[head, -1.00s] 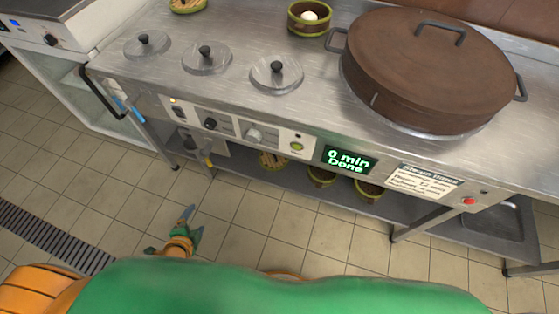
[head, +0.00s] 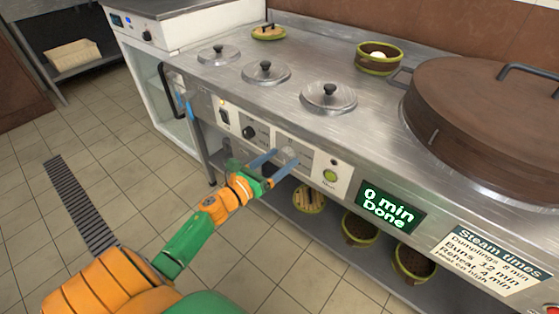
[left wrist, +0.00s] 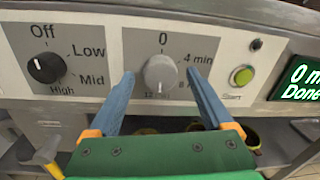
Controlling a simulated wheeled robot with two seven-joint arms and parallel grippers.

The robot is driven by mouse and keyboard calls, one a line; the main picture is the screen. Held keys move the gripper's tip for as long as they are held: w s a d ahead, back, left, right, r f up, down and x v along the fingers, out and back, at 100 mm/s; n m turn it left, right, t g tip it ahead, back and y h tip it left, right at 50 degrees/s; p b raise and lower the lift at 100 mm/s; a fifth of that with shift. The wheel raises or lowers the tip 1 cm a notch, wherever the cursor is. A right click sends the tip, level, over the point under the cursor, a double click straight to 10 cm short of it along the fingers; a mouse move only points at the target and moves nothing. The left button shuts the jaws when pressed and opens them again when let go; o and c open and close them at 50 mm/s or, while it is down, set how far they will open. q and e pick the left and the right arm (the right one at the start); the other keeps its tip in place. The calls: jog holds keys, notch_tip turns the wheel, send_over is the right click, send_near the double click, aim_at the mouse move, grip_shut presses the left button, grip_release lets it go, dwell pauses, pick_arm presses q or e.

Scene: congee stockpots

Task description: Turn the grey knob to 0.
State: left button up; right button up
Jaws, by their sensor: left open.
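The grey knob (left wrist: 160,73) sits on a grey plate of the steamer's front panel, with 0 above it, 4 min at upper right and 12 min below. I cannot tell for sure which mark it points at. In the head view the knob (head: 290,153) is partly covered by my left gripper (head: 282,161). My left gripper is open, its two blue fingers reaching toward the panel. In the left wrist view the fingers (left wrist: 160,85) stand on either side of the knob, with a gap on each side. My right gripper is in neither view.
A black knob (left wrist: 46,68) marked Off, Low, Mid and High is left of the grey knob. A green button (left wrist: 242,76) and a display (head: 390,206) reading "0 min Done" are to the right. Baskets (head: 358,228) stand on the shelf below.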

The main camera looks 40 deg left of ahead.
pick_arm(q)
grip_shut()
